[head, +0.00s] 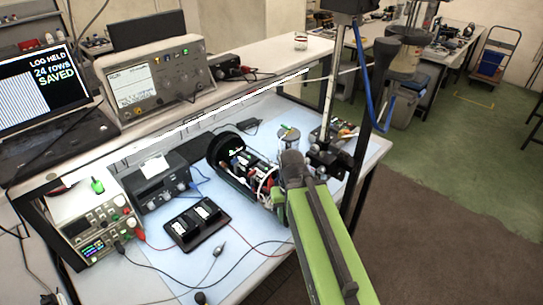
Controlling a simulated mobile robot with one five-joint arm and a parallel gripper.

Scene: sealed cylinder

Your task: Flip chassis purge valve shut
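The open chassis (246,170) lies on the light blue bench mat. It has a dark round end plate at its left and exposed boards and wires along its middle. My green arm reaches in from the lower right. My gripper (291,160) is at the arm's dark far end, by the chassis's right end, and its fingers cannot be made out. I cannot tell whether it touches anything. The arm hides part of the chassis's right end. I cannot clearly pick out the purge valve. A small grey round part with a green piece on top (288,133) stands just behind my gripper.
A black tray (195,222), a dark box unit (158,182) and a power supply (92,228) stand left of the chassis. Cables cross the front mat. A laptop (45,95) shows "LOG HELD, 24 ROWS SAVED".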

